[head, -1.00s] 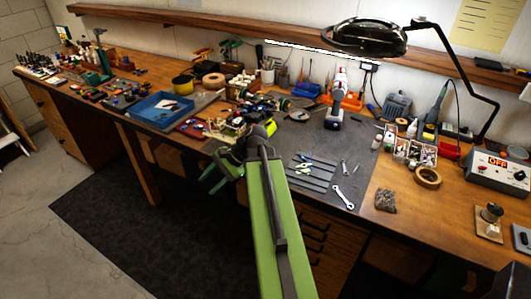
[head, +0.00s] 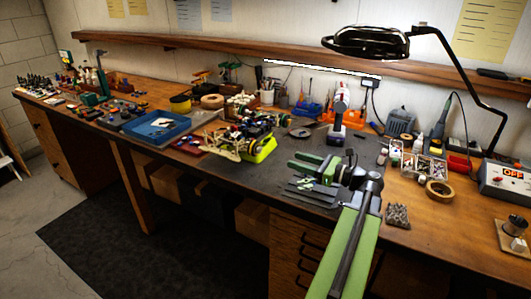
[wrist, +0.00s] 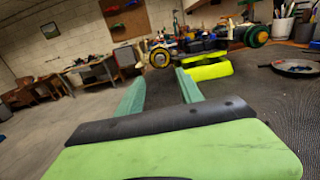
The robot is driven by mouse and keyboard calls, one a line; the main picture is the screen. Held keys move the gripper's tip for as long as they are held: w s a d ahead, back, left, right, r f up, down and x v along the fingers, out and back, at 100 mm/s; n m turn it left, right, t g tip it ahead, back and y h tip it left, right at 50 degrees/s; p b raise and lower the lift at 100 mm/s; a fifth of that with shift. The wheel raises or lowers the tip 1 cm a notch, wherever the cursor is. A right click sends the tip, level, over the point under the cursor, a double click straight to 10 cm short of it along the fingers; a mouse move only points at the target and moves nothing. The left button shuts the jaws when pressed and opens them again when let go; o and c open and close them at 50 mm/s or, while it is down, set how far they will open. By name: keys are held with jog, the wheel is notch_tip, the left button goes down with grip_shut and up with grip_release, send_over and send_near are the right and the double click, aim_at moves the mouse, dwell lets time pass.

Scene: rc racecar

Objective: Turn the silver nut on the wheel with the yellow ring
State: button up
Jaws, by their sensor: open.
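The RC racecar (head: 236,140) sits on the dark work mat, left of my gripper, with a bright yellow-green block (head: 260,150) at its near side. In the wrist view a wheel with a yellow ring (wrist: 160,58) faces me beyond the fingertips.
A drill (head: 338,118) stands behind my gripper. A blue tray (head: 178,137) lies left of the car. The magnifier lamp (head: 372,42) overhangs the bench. A tape roll (head: 439,191) and parts box lie to the right. Some mat between gripper and car is clear.

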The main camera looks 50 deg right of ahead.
aim_at(261, 150)
jog(key=x, duration=1.3)
grip_shut()
